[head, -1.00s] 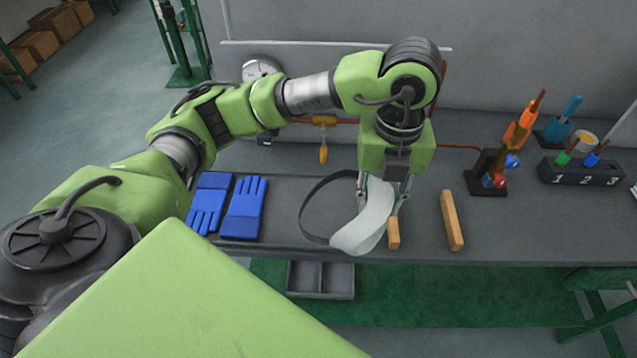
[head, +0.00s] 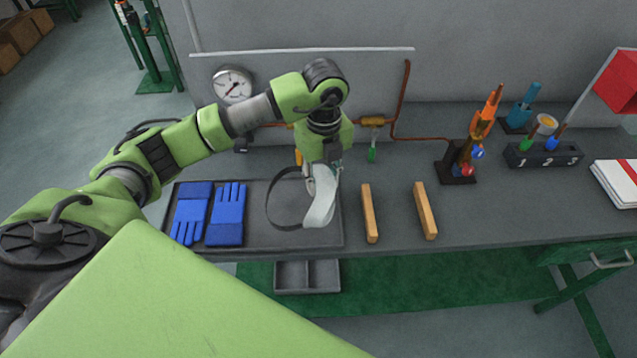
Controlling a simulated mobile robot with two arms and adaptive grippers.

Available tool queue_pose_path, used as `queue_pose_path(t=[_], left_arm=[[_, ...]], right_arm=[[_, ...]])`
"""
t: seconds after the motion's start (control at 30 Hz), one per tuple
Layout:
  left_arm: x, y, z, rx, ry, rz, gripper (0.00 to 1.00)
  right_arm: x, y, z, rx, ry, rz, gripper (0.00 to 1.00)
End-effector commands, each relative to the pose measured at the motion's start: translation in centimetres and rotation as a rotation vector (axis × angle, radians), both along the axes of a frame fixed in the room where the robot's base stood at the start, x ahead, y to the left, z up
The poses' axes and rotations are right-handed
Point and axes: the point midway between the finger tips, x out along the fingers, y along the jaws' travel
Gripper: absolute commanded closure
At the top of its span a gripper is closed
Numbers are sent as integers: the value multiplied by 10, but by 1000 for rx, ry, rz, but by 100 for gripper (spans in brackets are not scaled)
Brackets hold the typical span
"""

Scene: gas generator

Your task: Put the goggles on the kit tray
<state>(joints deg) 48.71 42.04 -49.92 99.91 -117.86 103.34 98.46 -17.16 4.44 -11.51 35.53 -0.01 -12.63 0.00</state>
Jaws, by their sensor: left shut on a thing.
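My left gripper (head: 324,172) is shut on the goggles (head: 320,203), at the right end of the dark grey kit tray (head: 258,239). The goggles have a pale grey-white body and a thin black strap (head: 267,208) that loops out to the left over the tray. I cannot tell whether they touch the tray floor or hang just above it. The gripper hides their upper part. Two blue gloves (head: 228,215) lie side by side on the left part of the tray. My right gripper is out of view.
Two wooden blocks (head: 369,213) (head: 425,210) lie right of the tray. Behind are a pressure gauge (head: 233,84) and copper pipe with valves (head: 372,122). A tool stand (head: 457,170) and numbered holder (head: 543,157) stand further right. The bench front right of the blocks is clear.

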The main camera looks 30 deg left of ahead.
Motion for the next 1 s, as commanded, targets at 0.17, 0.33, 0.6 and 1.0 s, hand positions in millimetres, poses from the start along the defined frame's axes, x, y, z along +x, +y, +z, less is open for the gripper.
queue_pose_path(t=[0.17,0.33,0.6,1.0], left_arm=[[5,8,-12,-1,1,1,92],[7,15,-29,0,5,0,92],[9,14,-52,-1,-2,-1,92],[9,14,-54,-1,-1,0,53]], right_arm=[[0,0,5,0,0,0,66],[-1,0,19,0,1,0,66],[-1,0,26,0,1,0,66],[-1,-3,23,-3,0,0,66]])
